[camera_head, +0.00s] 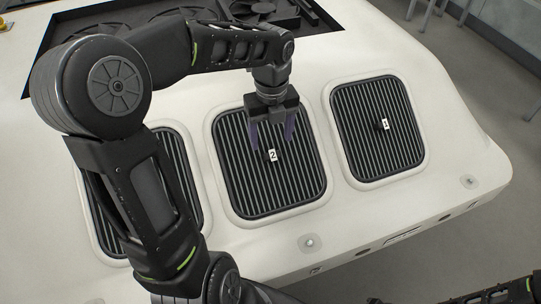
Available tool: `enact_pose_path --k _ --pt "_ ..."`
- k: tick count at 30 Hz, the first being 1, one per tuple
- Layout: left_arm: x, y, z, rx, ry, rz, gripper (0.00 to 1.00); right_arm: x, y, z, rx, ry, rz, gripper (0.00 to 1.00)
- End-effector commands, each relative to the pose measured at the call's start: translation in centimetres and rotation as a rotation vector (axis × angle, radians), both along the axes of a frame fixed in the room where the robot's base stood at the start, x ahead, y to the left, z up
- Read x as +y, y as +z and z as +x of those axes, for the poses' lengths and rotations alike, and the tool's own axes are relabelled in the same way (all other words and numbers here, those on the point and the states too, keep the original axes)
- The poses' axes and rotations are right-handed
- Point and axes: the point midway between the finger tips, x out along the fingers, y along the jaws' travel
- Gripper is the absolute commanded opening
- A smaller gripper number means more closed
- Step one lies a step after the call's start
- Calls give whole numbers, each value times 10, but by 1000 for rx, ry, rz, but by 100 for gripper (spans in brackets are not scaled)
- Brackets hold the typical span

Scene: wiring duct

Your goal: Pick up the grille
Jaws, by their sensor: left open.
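Three dark slatted grilles sit in rounded openings of a white panel. The middle grille (268,187) bears a white tag reading 2 (272,155) at its centre. The right grille (377,128) has a small tag too tiny to read surely. The left grille (182,178) is partly hidden behind my left arm. My left gripper (272,143) is open and points down over the middle grille, its fingers on either side of the area just above the tag. Whether the fingers touch anything I cannot tell. My right gripper is out of view.
The white panel (225,250) slopes to a front edge with round fittings (309,243). A dark recess with fan-like parts (262,9) lies at the back. Chair legs (428,12) stand on the grey floor at upper right. Part of my right arm shows at bottom right.

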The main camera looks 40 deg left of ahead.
Motion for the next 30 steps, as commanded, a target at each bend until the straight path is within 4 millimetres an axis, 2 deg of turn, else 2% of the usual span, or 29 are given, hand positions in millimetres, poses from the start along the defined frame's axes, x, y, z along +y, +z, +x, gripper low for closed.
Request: enact_pose_path --k 7,15,18,30 --pt "0 -6 0 2 0 -1 67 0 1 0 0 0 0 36" --pt "-1 -44 0 3 0 -1 67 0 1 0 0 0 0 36" --pt "0 -51 0 2 1 -1 67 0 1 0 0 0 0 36" --pt "0 -52 1 -1 0 -1 67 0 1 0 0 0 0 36"
